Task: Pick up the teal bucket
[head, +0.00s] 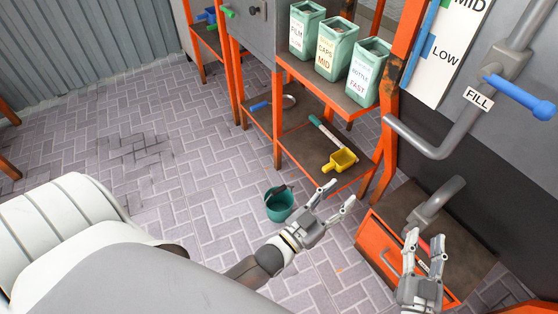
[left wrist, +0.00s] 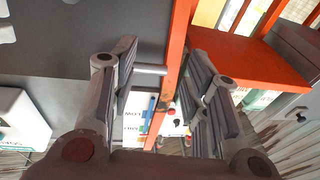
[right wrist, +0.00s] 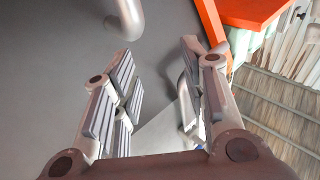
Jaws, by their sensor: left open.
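The teal bucket (head: 279,206) stands upright on the paved floor in the head view, in front of the orange shelf rack. A dark handle shows at its rim. My left gripper (head: 340,194) is open and empty, to the right of the bucket in the picture and apart from it. Its spread fingers also show in the left wrist view (left wrist: 160,60). My right gripper (head: 424,240) is further right, in front of the orange box. Its fingers are spread and empty in the right wrist view (right wrist: 157,58). Neither wrist view shows the bucket.
The orange rack (head: 278,120) holds several labelled pale green bins (head: 335,60) on top and a yellow scoop (head: 341,161) low down. An orange box (head: 375,245) stands at right beneath a grey pipe (head: 440,195). The floor left of the bucket (head: 190,175) is clear.

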